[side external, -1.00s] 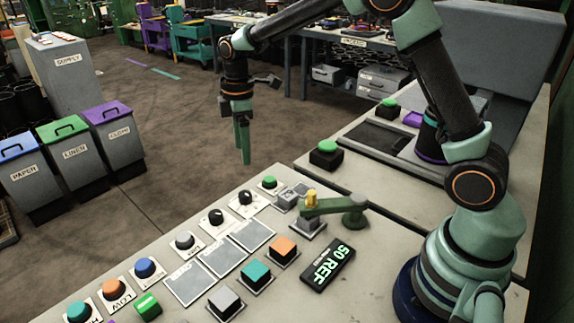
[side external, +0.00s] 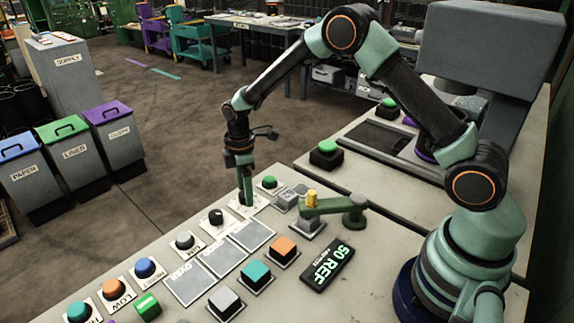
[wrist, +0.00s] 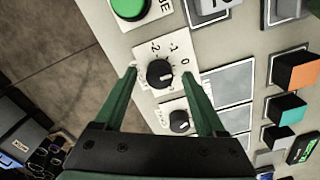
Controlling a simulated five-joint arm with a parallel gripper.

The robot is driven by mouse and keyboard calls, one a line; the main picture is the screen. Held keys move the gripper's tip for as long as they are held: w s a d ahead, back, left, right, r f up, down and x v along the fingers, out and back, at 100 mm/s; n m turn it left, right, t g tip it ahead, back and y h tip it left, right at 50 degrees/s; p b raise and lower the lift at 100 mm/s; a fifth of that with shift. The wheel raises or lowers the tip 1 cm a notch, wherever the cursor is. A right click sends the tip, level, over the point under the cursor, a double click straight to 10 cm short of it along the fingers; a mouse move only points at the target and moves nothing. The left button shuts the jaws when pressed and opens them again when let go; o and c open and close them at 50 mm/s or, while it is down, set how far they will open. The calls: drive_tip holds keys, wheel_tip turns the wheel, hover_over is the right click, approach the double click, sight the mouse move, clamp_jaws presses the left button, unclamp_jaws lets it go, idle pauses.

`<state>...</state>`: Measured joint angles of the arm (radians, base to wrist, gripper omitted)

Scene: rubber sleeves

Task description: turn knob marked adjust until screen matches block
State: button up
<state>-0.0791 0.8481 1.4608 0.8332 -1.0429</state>
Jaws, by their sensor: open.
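My gripper (side external: 246,198) points down at a black dial knob in the side external view, which mostly hides that knob. In the wrist view my gripper (wrist: 158,71) is open, one finger on each side of the black knob (wrist: 160,73), with gaps between fingers and knob. The knob sits on a white plate with printed scale numbers; its name label is not legible. A second black knob (side external: 216,216) stands beside it, also in the wrist view (wrist: 180,121). Grey blank-looking panels (side external: 251,234) lie next to the knobs. Orange (side external: 283,247), teal (side external: 255,271) and grey (side external: 225,299) blocks sit on pads.
A green button (side external: 269,182) is just beyond the knob. A green lever (side external: 330,205) with a yellow top stands to the right. A black "50 REF" sign (side external: 327,265) lies on the bench. Several coloured buttons line the near left edge, including a blue one (side external: 145,267).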

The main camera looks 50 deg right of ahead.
drive_tip(key=shift+f, duration=0.2)
clamp_jaws()
